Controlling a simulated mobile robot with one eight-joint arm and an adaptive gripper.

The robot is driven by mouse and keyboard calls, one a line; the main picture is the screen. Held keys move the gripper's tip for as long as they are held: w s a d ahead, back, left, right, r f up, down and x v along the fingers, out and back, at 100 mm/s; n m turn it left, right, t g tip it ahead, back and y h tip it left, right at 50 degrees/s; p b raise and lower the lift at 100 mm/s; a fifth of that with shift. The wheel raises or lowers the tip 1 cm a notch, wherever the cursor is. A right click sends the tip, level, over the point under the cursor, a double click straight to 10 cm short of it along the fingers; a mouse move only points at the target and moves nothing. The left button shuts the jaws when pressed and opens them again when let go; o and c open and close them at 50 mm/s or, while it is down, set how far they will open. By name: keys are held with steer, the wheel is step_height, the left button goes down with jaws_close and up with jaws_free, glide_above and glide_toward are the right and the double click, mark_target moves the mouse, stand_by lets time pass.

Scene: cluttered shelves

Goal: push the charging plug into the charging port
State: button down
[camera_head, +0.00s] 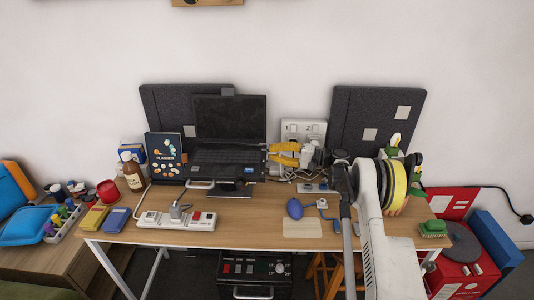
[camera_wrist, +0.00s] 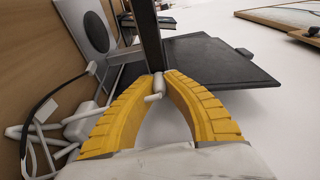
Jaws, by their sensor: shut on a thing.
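My gripper (camera_head: 270,154) has two yellow fingers pointing left at the right edge of the open black laptop (camera_head: 226,157). In the wrist view my gripper (camera_wrist: 157,80) is shut on a small pale charging plug (camera_wrist: 155,90), pinched between the fingertips. The plug is right at the edge of a dark upright slab (camera_wrist: 150,38), which looks like the laptop's side. The charging port cannot be made out; the plug and fingertips cover that spot. I cannot tell whether the plug is inside the port.
A white wall socket (camera_head: 303,129) with cables stands behind my gripper. A blue planner box (camera_head: 166,155) and a brown bottle (camera_head: 132,172) stand left of the laptop. A white power strip (camera_head: 177,221) lies at the desk front. Grey panels (camera_head: 376,120) lean on the wall.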

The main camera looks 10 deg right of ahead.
steer(key=c, duration=1.5)
jaws_free()
steer(key=shift+a, duration=0.1)
steer(key=shift+c, duration=0.2)
